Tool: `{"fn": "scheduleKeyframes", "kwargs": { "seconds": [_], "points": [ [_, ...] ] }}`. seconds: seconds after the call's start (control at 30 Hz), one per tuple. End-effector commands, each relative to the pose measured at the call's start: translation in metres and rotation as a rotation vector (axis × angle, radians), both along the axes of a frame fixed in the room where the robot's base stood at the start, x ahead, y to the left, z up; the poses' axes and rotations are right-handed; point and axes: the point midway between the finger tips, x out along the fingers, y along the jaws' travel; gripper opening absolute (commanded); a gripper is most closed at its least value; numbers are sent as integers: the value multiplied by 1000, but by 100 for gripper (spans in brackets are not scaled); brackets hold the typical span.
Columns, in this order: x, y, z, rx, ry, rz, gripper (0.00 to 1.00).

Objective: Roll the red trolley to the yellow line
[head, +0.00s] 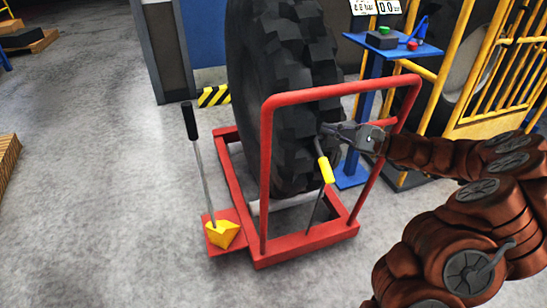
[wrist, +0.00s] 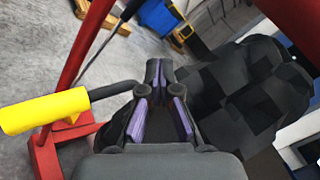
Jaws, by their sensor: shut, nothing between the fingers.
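The red trolley (head: 267,180) stands on the grey floor with a large black tyre (head: 285,90) upright on it. Its red frame also shows in the wrist view (wrist: 85,45). A thin lever with a yellow sleeve (head: 326,170) rises inside the handle frame; the sleeve is large at the left of the wrist view (wrist: 45,110). My gripper (head: 326,130) is at the handle frame, close to the lever's black upper end. In the wrist view its fingers (wrist: 157,78) are together and empty, beside the black bar. I cannot tell whether they touch it. I see no yellow floor line.
A black-handled rod (head: 193,140) and a yellow wedge (head: 222,235) are at the trolley's left front corner. A blue stand (head: 395,48) with buttons and a yellow cage (head: 490,90) are at the right. A black-yellow striped block (head: 213,96) lies behind.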

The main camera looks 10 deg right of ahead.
Motion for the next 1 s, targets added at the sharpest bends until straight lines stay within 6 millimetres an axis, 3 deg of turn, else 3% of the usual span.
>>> {"fn": "scheduleKeyframes", "kwargs": {
  "seconds": [0.03,0.2,0.4,0.67,1.0],
  "points": [
    [4,10,-15,-69,-105,17,0],
    [12,35,-20,-259,-444,60,0],
    [15,53,-19,-378,-690,87,0],
    [20,67,-15,-403,-747,92,0],
    [40,118,-13,-403,-745,92,0]
  ]
}}
